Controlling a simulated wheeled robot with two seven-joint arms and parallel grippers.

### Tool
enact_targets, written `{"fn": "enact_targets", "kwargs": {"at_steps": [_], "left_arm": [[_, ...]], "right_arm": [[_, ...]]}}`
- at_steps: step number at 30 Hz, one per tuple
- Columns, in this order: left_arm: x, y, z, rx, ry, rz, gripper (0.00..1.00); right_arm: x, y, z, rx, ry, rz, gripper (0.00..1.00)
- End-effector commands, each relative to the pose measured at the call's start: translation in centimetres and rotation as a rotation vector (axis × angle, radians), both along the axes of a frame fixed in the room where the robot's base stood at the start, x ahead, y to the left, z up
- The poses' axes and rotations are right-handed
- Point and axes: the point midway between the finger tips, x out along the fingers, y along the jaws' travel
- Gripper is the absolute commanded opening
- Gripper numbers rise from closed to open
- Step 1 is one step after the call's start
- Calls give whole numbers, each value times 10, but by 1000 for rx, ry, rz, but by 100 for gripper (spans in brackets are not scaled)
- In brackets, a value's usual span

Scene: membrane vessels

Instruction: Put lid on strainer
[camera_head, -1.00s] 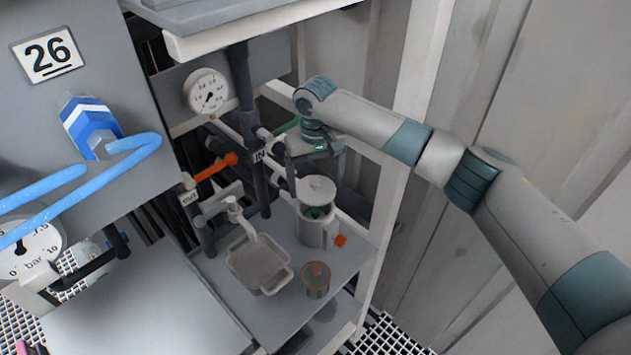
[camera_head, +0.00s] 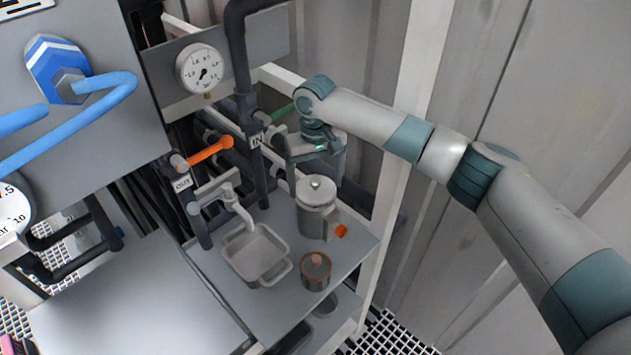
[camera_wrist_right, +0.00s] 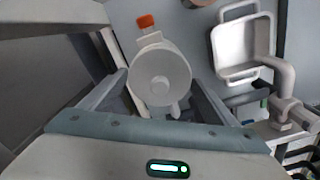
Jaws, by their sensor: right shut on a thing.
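The lid (camera_head: 316,189) is a round light-grey disc with a small knob on top. My right gripper (camera_head: 316,180) points down and is shut on it. The strainer (camera_head: 313,224) is a grey upright cylinder with an orange-tipped side outlet, standing on the grey shelf directly under the lid. No gap shows between lid and strainer rim from here, but I cannot tell if the lid is fully seated. In the right wrist view the lid (camera_wrist_right: 160,77) lies between the fingers and covers the strainer's opening. My left gripper is not in view.
A grey square basin (camera_head: 257,255) sits under a tap (camera_head: 236,205) left of the strainer. A small round container with a reddish-brown top (camera_head: 316,270) stands in front. Pipes and a pressure gauge (camera_head: 201,69) are behind. A white post (camera_head: 390,170) rises to the right.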

Motion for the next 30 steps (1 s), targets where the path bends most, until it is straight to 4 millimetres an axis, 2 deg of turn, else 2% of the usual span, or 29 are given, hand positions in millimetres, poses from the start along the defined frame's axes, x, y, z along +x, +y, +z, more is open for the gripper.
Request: {"fn": "enact_targets", "kwargs": {"at_steps": [3,9,30], "left_arm": [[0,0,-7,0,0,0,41],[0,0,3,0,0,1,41],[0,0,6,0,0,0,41]], "right_arm": [[0,0,-6,0,-1,0,55],[0,1,-7,2,0,0,55],[0,0,-11,2,1,0,55]]}}
